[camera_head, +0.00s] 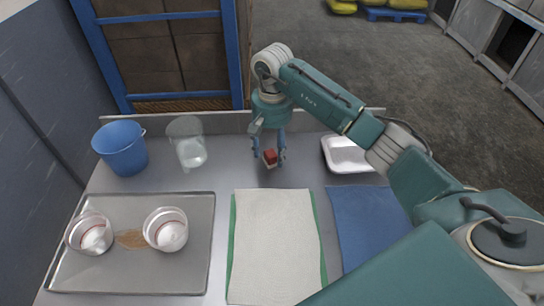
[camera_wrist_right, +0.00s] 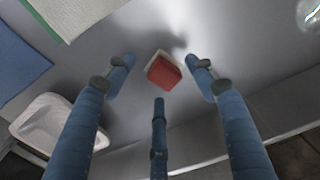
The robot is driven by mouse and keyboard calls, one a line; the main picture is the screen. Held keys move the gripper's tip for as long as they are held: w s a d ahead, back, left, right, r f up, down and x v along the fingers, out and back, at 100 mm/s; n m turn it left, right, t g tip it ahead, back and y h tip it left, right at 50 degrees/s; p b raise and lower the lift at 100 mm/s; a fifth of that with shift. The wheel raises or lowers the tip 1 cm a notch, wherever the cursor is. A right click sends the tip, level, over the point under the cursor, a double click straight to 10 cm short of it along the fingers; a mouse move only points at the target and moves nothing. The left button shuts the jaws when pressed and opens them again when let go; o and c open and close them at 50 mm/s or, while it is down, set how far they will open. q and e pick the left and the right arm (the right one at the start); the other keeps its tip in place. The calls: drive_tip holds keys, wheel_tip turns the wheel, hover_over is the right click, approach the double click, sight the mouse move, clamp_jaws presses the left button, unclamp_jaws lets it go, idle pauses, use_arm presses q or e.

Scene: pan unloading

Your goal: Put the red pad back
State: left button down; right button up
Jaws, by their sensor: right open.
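The red pad (camera_head: 270,155) is a small red block with a pale layer on one side. It lies on the grey table near the back, between the fingers of my right gripper (camera_head: 268,160). In the right wrist view, the red pad (camera_wrist_right: 163,72) shows between the spread blue fingers of the right gripper (camera_wrist_right: 160,64), with a gap on both sides. The gripper is open and points down, and no finger visibly touches the pad. My left gripper is out of view.
A white tray (camera_head: 345,169) stands right of the gripper; a clear beaker (camera_head: 190,152) and blue bucket (camera_head: 121,160) stand left. In front are a metal pan (camera_head: 130,277) with two clear cups, a pale mat (camera_head: 275,245) and a blue cloth (camera_head: 365,220). A low rim (camera_head: 220,123) runs behind.

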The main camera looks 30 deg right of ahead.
sight(272, 154)
wheel_tip(272, 154, up, 10)
drive_tip(key=b, duration=0.2)
drive_tip(key=shift+f, duration=0.25)
